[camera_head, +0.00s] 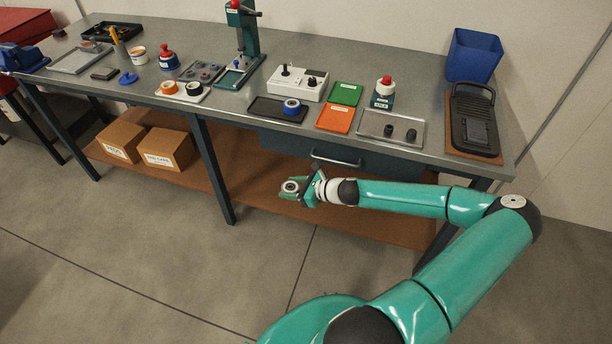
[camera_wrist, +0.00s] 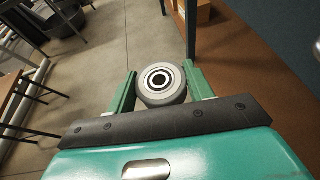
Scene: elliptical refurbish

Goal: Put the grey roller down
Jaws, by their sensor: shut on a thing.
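My gripper (camera_head: 298,189) is shut on the grey roller (camera_head: 291,186), in front of the workbench and below the level of its top. In the wrist view the grey roller (camera_wrist: 161,83) sits between the two green fingers (camera_wrist: 160,88), with its round end and dark centre hole facing the camera. Nothing is under the roller but the lower shelf and floor, well below it. My arm reaches in from the lower right.
A drawer handle (camera_head: 337,161) faces me.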

